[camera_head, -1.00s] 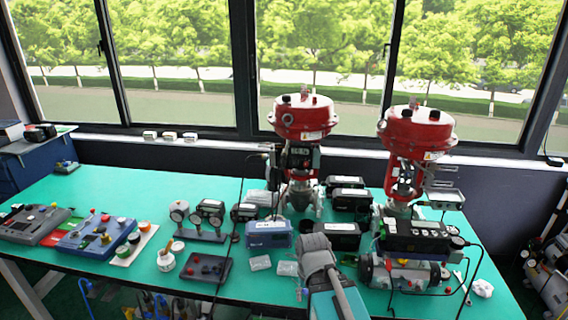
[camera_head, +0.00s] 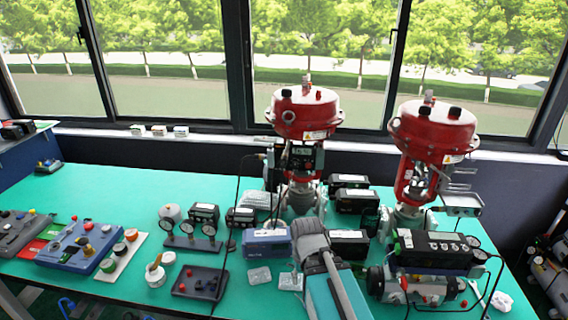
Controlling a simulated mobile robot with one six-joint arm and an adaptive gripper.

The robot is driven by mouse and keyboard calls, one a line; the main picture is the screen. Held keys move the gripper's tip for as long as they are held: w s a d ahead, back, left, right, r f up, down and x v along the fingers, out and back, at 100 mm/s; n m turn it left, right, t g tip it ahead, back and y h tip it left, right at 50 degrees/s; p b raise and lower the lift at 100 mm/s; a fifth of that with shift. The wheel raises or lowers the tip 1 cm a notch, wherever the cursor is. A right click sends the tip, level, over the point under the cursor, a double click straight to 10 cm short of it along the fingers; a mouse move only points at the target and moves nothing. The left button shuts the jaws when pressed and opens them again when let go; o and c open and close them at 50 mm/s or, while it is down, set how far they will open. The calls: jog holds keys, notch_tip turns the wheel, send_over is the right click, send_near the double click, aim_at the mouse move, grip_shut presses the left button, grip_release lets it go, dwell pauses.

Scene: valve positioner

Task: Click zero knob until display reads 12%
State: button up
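Two red-topped control valves stand at the back of the green bench, the left valve (camera_head: 306,112) and the right valve (camera_head: 434,130). A dark positioner with a small greenish display (camera_head: 303,157) is mounted on the left valve's front. The display's reading is too small to make out, and I cannot pick out a zero knob. A black unit with several round buttons (camera_head: 440,247) sits in front of the right valve. My grey and teal arm rises from the bottom middle, in front of the bench. My gripper is not visible.
The green bench (camera_head: 120,190) carries gauges (camera_head: 190,235), a blue box (camera_head: 266,242), a dark tray with knobs (camera_head: 200,283) and blue training panels (camera_head: 78,247) at left. Black boxes flank the left valve. Cables hang beside both valves. Bare bench shows at back left.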

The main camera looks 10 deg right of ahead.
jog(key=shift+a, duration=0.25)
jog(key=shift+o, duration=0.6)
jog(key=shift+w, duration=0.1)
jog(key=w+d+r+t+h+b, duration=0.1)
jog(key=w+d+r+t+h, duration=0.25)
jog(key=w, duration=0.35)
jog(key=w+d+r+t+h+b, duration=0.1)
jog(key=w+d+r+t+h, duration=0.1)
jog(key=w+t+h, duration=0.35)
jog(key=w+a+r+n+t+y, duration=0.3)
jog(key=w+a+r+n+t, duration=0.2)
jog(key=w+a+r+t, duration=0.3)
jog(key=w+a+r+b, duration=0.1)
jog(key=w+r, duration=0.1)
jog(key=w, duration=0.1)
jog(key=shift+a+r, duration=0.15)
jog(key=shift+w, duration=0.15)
